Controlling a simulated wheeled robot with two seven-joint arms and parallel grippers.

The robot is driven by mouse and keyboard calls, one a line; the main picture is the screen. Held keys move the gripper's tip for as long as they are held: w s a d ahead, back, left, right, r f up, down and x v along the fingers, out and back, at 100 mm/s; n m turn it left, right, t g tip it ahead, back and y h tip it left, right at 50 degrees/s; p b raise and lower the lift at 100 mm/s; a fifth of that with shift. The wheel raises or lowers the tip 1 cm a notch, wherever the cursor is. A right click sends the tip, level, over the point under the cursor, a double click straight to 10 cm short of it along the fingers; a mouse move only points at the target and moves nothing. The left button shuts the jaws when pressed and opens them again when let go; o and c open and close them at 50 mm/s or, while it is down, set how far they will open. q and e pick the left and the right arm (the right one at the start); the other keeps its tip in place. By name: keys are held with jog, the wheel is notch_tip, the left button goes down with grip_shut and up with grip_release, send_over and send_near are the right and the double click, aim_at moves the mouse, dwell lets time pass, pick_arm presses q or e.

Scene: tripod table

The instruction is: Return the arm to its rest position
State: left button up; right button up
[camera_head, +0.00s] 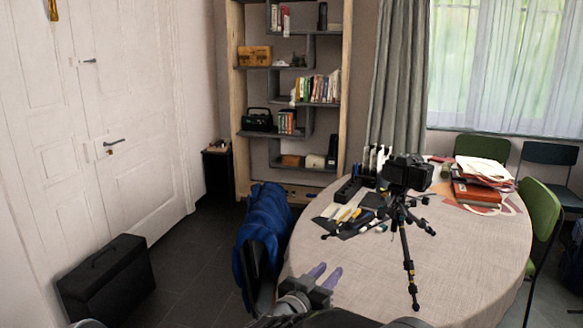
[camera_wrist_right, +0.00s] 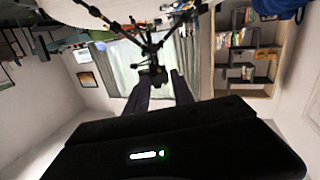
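My right gripper (camera_head: 325,276) is at the near-left edge of the round table (camera_head: 350,268), low in the head view. Its two fingers stand apart with nothing between them. In the right wrist view the gripper (camera_wrist_right: 160,92) also shows a gap between its fingers. A black camera (camera_head: 408,172) sits on a small black tripod (camera_head: 404,225), which stands upright on the table, beyond my right gripper and apart from it. The tripod also shows upside down in the wrist view (camera_wrist_right: 146,45). My left gripper is not in view.
A blue jacket (camera_head: 264,225) hangs at the table's left side, close to my right arm. Papers and a red book (camera_head: 477,193) lie at the back right. A black case (camera_head: 106,282) stands on the floor. The near tabletop is clear.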

jog(key=s+d+f+n+g+y+p, duration=0.15)
jog(key=s+f+y, duration=0.25)
jog(key=f, duration=0.9)
jog(key=s+d+f+n+g+y+p, duration=0.1)
jog(key=s+d+f+n+g+y, duration=0.25)
jog(key=f, duration=0.95)
jog(key=s+a+f+g+y, duration=0.2)
jog(key=s+f+g, duration=0.1)
jog(key=s, duration=0.7)
jog(key=s+a+f+g+y+p, duration=0.1)
jog(key=s+a+f+g+y, duration=0.1)
jog(key=s, duration=0.9)
jog(key=s+a+f+m+g+y, duration=0.1)
jog(key=s+f+g, duration=0.3)
jog(key=s, duration=0.7)
jog(key=shift+s+a+f+y, duration=0.25)
jog(key=shift+a+f+y, duration=0.3)
jog(key=shift+f, duration=0.3)
jog(key=shift+d, duration=0.1)
jog(key=shift+c, duration=0.4)
